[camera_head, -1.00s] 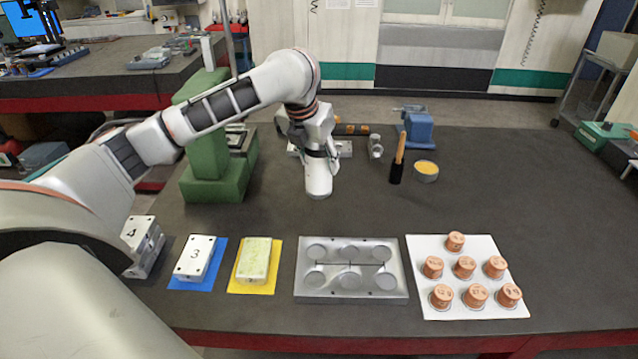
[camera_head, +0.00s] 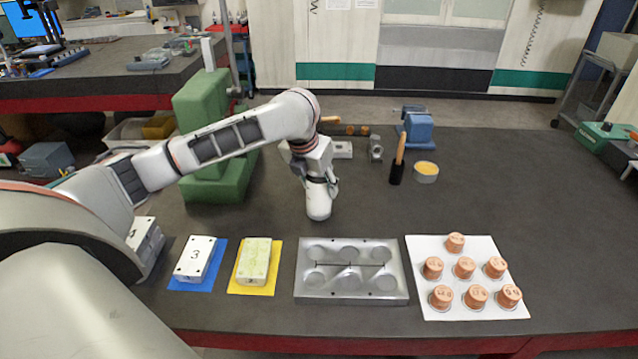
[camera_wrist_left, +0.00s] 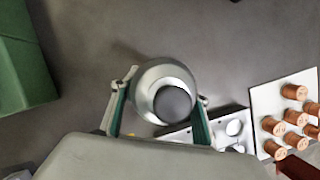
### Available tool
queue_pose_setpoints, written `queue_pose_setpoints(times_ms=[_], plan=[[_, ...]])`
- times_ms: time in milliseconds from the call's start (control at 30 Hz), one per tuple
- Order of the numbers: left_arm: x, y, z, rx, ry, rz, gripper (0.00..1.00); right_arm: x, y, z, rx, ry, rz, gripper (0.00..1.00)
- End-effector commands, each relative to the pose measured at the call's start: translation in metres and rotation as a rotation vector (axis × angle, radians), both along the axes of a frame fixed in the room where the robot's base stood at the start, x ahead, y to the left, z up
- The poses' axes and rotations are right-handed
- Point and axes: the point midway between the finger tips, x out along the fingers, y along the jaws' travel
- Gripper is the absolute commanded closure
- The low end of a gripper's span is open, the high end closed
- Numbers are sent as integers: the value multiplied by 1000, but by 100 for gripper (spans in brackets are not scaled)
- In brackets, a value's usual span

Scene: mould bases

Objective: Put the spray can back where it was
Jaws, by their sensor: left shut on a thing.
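The spray can (camera_head: 318,207) is a white cylinder below my left gripper (camera_head: 320,181) in the head view, over the middle of the bench. In the left wrist view the can (camera_wrist_left: 150,76) shows end-on, with a metallic rim and a dark round centre. The two fingers of my left gripper (camera_wrist_left: 160,98) are shut on it, one on each side. The can looks upright; I cannot tell whether its base touches the bench. My right gripper is not in view.
A grey mould plate (camera_head: 352,291) with round pockets lies in front. A white sheet (camera_head: 420,300) with several copper plugs is to its right. Blocks on a blue mat (camera_head: 221,270) and a yellow mat (camera_head: 268,285) are to its left. A brush (camera_head: 397,165) and yellow tin (camera_head: 426,172) stand behind.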

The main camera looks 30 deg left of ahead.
Motion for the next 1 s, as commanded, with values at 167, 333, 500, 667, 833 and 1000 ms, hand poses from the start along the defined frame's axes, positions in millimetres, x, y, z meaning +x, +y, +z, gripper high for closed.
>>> queue_pose_setpoints(times_ms=[167, 333, 500, 667, 833, 1000], plan=[[0, 0, 0, 0, 1, 0, 39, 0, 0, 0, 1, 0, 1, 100], [0, 0, 0, 0, 1, 0, 39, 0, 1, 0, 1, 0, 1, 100], [0, 0, 5, -1, -1, 1, 39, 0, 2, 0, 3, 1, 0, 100], [-9, 0, 26, 2, -4, -1, 39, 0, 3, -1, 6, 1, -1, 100], [-22, -1, 60, 1, -5, -2, 39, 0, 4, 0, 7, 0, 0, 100], [-35, -2, 90, 2, -4, -1, 39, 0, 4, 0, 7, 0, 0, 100]])
